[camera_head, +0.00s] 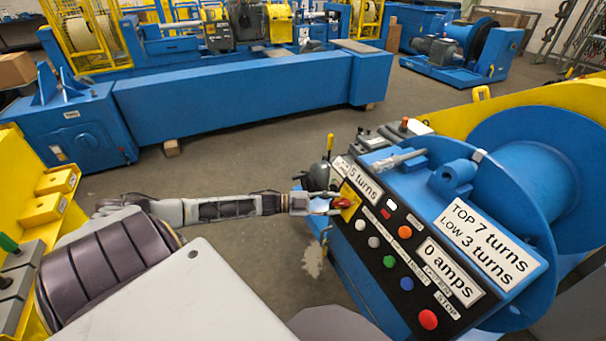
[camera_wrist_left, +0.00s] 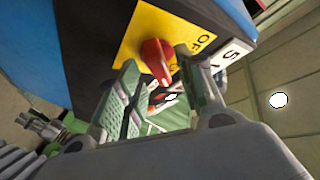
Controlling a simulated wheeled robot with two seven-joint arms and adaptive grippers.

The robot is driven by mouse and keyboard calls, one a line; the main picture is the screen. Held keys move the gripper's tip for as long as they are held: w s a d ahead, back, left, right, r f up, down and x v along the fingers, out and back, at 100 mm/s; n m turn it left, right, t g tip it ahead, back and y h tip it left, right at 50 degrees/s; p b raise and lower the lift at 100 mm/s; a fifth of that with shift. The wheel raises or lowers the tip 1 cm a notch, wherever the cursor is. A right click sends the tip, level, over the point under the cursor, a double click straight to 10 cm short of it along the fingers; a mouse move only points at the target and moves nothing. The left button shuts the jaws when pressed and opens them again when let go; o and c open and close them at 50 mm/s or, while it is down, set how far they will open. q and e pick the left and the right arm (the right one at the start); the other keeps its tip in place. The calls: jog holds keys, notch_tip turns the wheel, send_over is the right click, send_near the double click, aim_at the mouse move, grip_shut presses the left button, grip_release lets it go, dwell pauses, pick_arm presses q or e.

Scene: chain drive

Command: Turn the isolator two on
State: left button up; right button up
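The isolator is a red rotary knob (camera_head: 343,203) on a yellow plate (camera_head: 349,194) at the left end of the black control panel (camera_head: 383,228). In the left wrist view the red knob (camera_wrist_left: 157,60) stands out from the yellow plate (camera_wrist_left: 172,27), which carries the letters OFF. My left gripper (camera_head: 332,204) is at the knob. In the left wrist view its two fingers (camera_wrist_left: 158,86) are apart, with the knob at the gap between their tips. I cannot tell whether either finger touches it. No number two is readable on it. My right gripper is out of view.
The panel has several coloured buttons, including a red STOP button (camera_head: 428,319), and signs reading 5 turns and 0 amps. A blue drum (camera_head: 535,175) stands behind it. A long blue machine (camera_head: 230,95) crosses the back. Floor between is clear.

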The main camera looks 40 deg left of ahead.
pick_arm(q)
jog(key=v, duration=1)
jog(key=shift+s, duration=0.15)
dwell(0.5)
jog(key=shift+a, duration=0.15)
dwell(0.5)
